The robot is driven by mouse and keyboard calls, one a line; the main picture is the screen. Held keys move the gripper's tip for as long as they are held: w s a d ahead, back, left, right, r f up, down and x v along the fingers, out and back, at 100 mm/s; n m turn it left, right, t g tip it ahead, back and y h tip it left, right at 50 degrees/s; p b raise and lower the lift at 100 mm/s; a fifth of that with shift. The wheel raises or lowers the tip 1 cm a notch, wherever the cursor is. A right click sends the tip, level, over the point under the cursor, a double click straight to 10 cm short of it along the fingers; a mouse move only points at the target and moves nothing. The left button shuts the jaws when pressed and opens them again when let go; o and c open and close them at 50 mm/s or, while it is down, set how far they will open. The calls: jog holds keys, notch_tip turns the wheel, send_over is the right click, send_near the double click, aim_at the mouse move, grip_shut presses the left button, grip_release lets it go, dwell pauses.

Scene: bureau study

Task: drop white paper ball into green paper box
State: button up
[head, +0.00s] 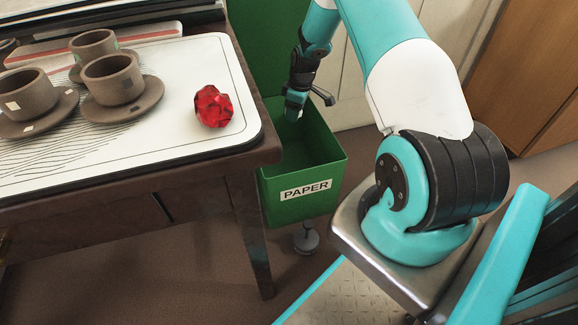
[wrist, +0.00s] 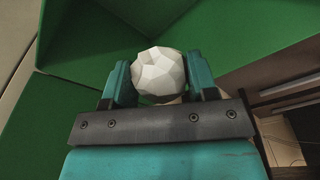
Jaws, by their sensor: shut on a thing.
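The white paper ball (wrist: 159,72) is a faceted lump between the two teal fingers of my gripper (wrist: 160,84) in the wrist view. My gripper is shut on it. In the head view my gripper (head: 294,108) points down over the open green paper box (head: 308,204), near its back left side. Only a small pale bit of the ball shows there. The box has a white PAPER label on its front and a raised green lid behind.
A desk (head: 240,165) stands left of the box, its corner close to it. On its white mat (head: 190,65) are a red crumpled ball (head: 213,106) and several brown cups on saucers. A wooden cabinet (head: 525,70) stands at the back right.

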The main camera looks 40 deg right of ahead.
notch_tip(320, 180, down, 5)
jog(key=b, duration=0.4)
jog(key=o, duration=1)
jog(key=shift+c, duration=0.2)
jog(key=shift+r, duration=0.1)
notch_tip(320, 180, up, 17)
jog(key=s+d+p, duration=0.1)
jog(key=s+p, duration=0.1)
jog(key=p, duration=0.5)
jog(key=shift+s+p, duration=0.2)
jog(key=shift+p, duration=0.1)
jog(key=shift+d, duration=0.1)
